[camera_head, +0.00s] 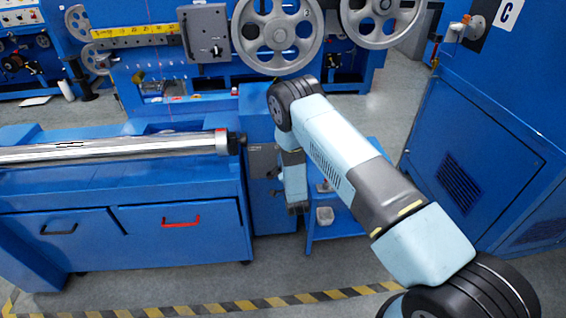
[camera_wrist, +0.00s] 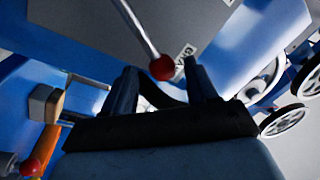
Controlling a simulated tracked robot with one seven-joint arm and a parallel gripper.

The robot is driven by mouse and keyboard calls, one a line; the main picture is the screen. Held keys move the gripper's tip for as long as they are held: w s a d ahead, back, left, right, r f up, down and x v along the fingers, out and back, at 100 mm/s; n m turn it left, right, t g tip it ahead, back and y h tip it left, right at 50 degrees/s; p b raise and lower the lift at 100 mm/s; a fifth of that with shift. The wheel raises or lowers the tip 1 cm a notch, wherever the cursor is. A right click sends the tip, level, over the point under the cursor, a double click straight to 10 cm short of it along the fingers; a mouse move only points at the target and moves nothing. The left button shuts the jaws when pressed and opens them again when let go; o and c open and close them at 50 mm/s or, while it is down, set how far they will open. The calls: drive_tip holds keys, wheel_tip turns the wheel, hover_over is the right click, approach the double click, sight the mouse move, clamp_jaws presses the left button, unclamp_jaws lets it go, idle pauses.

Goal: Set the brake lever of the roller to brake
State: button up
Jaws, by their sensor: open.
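In the wrist view a thin metal lever (camera_wrist: 139,31) ends in a red ball knob (camera_wrist: 162,67). It comes down from a grey panel (camera_wrist: 90,22). A white label (camera_wrist: 183,57) with partly readable letters, seemingly the start of "BRAKE", is beside the knob. My gripper (camera_wrist: 160,72) is open, and the knob appears between its two dark fingertips; I cannot tell whether they touch it. In the head view my gripper (camera_head: 297,208) hangs pointing down, just right of the blue cabinet at the end of the silver roller (camera_head: 110,149). The lever is not clear there.
A second red knob (camera_wrist: 30,167) and an orange handle (camera_wrist: 46,150) are at the lower left of the wrist view. A blue shelf stand (camera_head: 345,222) is beside my gripper in the head view. Spoked pulleys (camera_head: 278,36) hang behind. Striped floor tape (camera_head: 240,305) crosses the front.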

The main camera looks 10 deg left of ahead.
drive_tip(key=v, duration=1.3)
